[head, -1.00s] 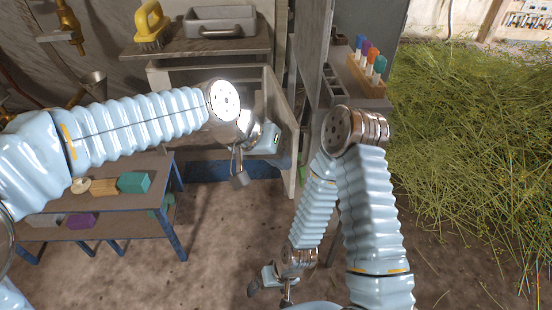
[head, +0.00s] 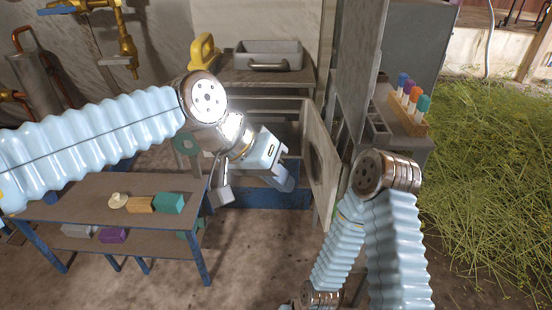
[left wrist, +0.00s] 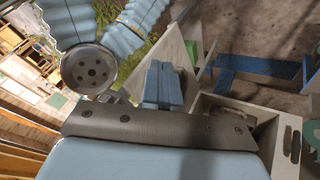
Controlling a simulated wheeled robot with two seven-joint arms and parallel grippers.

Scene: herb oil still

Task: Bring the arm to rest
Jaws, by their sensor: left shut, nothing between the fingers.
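My left gripper (head: 286,181) hangs at the end of the left arm, near the middle of the head view. Its pale blue body is tilted down to the right. Its blue fingers are shut together with nothing between them; they also show in the left wrist view (left wrist: 163,84). In the head view it overlaps the open cabinet (head: 290,131), beside the open wooden door (head: 320,165); I cannot tell whether it touches anything. My right arm is folded at the lower right, and its gripper is below the frame.
A low table (head: 90,188) with several small blocks stands at left. A rack of coloured tubes (head: 408,112) stands at right, before heaped herbs (head: 490,170). Bare floor lies below.

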